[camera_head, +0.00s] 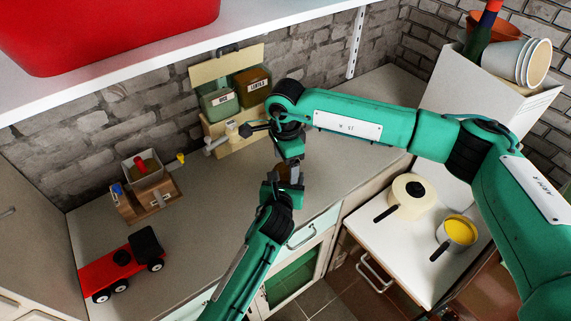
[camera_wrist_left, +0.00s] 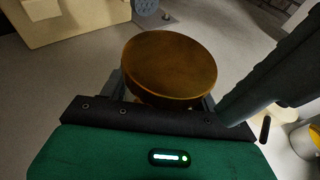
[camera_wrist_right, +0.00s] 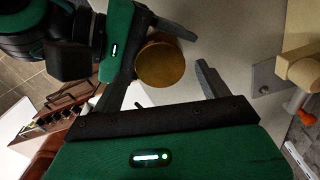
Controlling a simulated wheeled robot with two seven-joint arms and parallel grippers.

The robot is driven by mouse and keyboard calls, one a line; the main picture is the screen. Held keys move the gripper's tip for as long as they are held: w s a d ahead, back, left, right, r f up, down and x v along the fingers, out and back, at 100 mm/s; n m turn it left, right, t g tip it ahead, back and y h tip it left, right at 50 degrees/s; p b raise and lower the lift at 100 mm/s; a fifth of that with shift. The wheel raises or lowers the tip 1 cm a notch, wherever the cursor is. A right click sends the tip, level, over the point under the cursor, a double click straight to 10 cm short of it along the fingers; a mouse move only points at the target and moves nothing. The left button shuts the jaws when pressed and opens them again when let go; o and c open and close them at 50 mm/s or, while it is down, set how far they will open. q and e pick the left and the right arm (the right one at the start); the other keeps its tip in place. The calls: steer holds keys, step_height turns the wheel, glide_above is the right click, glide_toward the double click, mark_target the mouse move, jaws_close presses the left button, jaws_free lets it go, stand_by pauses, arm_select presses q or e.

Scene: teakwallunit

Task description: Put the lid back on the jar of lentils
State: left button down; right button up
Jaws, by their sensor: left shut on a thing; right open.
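A round brown-gold lid (camera_wrist_left: 168,62) shows as a flat disc with a thick rim in the left wrist view. It also shows in the right wrist view (camera_wrist_right: 160,64). It appears to sit on the jar, whose body is almost wholly hidden under it and by the fingers; I cannot tell whether it is fully seated. My left gripper (camera_head: 284,188) is shut on the jar, just below the lid's rim. My right gripper (camera_wrist_right: 168,78) is open, its fingers spread on either side of the lid. In the head view both grippers meet closely over the counter.
The counter (camera_head: 220,200) holds a red toy truck (camera_head: 120,264) and a wooden box (camera_head: 143,200) at left. Labelled containers (camera_head: 235,90) stand in a rack by the brick wall. A yellow-filled pan (camera_head: 460,232) and a cream round item (camera_head: 408,195) are on the lower right surface.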

steer(key=shift+r, duration=1.5)
steer(key=shift+c, duration=0.2)
steer(key=n, duration=0.2)
steer(key=r+n, duration=0.1)
steer(key=n, duration=0.3)
steer(key=shift+r, duration=0.35)
steer(key=n, duration=0.2)
steer(key=r+n, duration=0.1)
steer(key=n, duration=0.2)
steer(key=shift+r+n, duration=0.15)
steer(key=shift+n, duration=0.15)
steer(key=shift+f, duration=4)
